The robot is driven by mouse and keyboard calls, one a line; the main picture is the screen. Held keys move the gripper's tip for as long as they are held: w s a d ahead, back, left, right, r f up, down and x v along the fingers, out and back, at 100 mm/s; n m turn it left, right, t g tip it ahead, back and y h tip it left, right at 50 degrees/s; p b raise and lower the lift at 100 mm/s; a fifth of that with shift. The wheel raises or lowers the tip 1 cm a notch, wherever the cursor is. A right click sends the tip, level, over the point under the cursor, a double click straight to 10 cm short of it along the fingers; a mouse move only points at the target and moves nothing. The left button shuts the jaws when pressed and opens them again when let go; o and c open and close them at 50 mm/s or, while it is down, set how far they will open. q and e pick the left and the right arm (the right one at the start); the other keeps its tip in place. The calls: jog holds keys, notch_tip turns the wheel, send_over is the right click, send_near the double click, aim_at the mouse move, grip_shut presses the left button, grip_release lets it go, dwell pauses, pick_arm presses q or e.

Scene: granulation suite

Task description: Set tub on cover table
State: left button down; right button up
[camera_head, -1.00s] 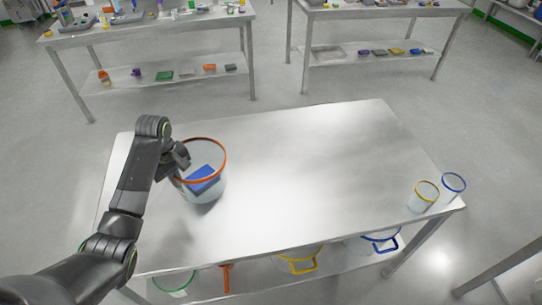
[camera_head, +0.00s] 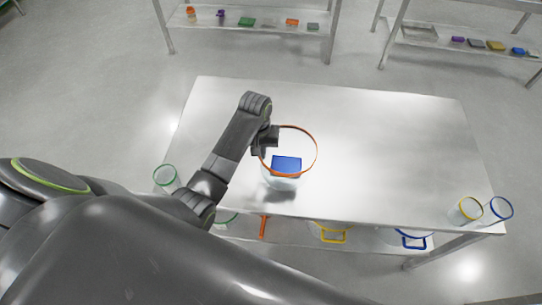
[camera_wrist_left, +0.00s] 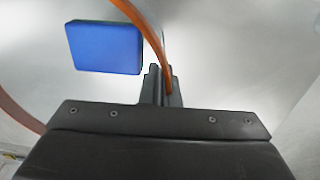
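A clear tub with an orange rim (camera_head: 317,150) is on or just above the left half of the steel table (camera_head: 390,140); I cannot tell if its base touches. A blue block (camera_head: 286,163) lies inside it and also shows in the left wrist view (camera_wrist_left: 105,47). My left gripper (camera_head: 268,140) is at the tub's left rim. In the left wrist view the orange rim (camera_wrist_left: 148,30) runs down between the fingers (camera_wrist_left: 162,85), which look shut on it. My right gripper is not in view.
A yellow-rimmed container (camera_head: 466,211) and a blue-rimmed one (camera_head: 499,209) stand at the table's near right corner. A green-rimmed container (camera_head: 165,178) is at the near left. Coloured-handled items hang or lie below the front edge. The table's middle and right are clear.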

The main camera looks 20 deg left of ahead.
pick_arm(q)
jog(key=shift+f, duration=3.35)
jog(key=c, duration=2.1)
grip_release()
jog(key=shift+f, duration=0.15)
jog(key=o, duration=0.4)
jog(key=shift+r, duration=0.25)
jog(key=r, duration=1.2)
jog(key=shift+a, duration=0.25)
jog(key=shift+s+f, duration=0.1)
